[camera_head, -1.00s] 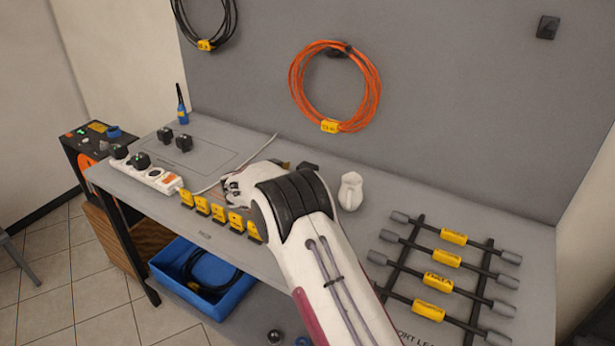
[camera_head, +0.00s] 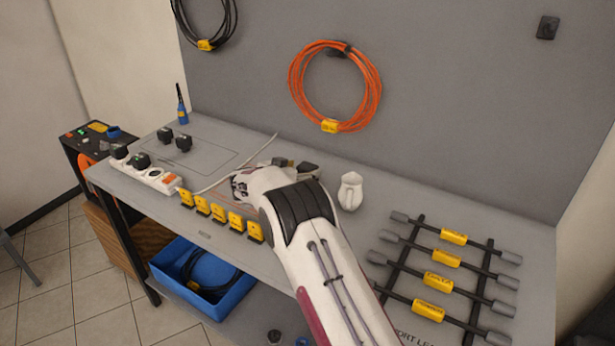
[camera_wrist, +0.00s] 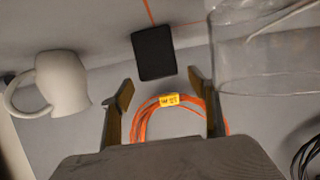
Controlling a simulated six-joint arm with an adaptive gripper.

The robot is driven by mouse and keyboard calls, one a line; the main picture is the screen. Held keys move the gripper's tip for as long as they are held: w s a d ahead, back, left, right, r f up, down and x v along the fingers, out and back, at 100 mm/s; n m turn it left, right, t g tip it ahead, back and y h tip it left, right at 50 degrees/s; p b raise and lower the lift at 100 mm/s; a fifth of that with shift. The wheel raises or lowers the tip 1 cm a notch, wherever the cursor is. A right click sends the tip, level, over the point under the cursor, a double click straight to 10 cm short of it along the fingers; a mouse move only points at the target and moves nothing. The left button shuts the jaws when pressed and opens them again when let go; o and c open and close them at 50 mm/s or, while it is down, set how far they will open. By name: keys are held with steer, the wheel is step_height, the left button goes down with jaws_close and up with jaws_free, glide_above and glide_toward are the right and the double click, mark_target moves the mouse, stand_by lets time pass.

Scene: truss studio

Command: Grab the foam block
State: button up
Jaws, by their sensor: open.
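The foam block is most likely the dark, near-black rectangular block (camera_wrist: 153,52) on the grey surface in the wrist view. It lies just beyond the fingertips, roughly centred between them and apart from both. My gripper (camera_wrist: 160,88) is open, with one finger on each side and nothing between them. In the head view my own arm covers most of the gripper, and I cannot pick out the block there.
A white mug (camera_wrist: 62,84) stands left of the fingers in the wrist view, and a clear container (camera_wrist: 262,52) close on the right. The head view shows the mug (camera_head: 350,191), yellow-tagged cables (camera_head: 441,258) on a rack, yellow tags (camera_head: 219,213) and a power strip (camera_head: 155,176).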

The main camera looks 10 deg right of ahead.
steer(key=shift+x, duration=1)
steer(key=c, duration=1)
